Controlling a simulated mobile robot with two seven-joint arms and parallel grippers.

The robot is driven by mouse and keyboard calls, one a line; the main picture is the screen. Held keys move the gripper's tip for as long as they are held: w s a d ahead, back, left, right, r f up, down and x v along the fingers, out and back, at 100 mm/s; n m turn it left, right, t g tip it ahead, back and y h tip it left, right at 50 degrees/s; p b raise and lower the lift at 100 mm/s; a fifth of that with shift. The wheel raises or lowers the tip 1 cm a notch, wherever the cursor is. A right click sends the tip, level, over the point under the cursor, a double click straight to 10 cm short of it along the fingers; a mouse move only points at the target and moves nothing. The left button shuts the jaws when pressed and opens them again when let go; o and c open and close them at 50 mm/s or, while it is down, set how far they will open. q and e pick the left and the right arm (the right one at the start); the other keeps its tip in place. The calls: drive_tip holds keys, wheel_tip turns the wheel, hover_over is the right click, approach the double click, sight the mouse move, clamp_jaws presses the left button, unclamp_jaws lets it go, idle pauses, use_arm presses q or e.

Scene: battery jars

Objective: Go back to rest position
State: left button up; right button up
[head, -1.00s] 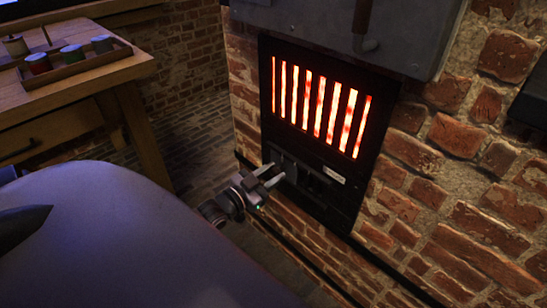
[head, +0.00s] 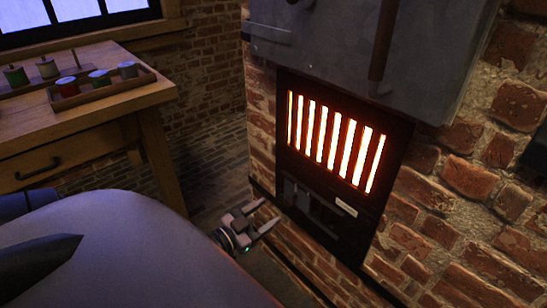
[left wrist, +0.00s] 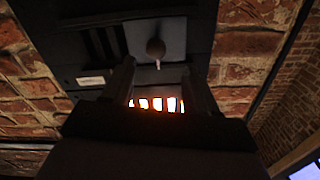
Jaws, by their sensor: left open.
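My left gripper (head: 262,221) is open and empty, in front of the lower part of the black furnace door (head: 345,195) in the head view. It stands apart from the door. In the left wrist view its two fingers (left wrist: 160,90) point toward the furnace front, with the orange glowing grate (left wrist: 157,103) showing between them. The glowing grate (head: 333,142) also shows in the head view. My right gripper is not in view.
A wooden table (head: 100,117) stands at the left with a tray (head: 112,90) of several small colored jars. A brick wall (head: 470,190) surrounds the furnace. A grey metal hood (head: 340,40) juts out above the door. Brick floor (head: 212,170) is clear between table and furnace.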

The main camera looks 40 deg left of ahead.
use_arm(q)
drive_tip(key=shift+s, duration=0.3)
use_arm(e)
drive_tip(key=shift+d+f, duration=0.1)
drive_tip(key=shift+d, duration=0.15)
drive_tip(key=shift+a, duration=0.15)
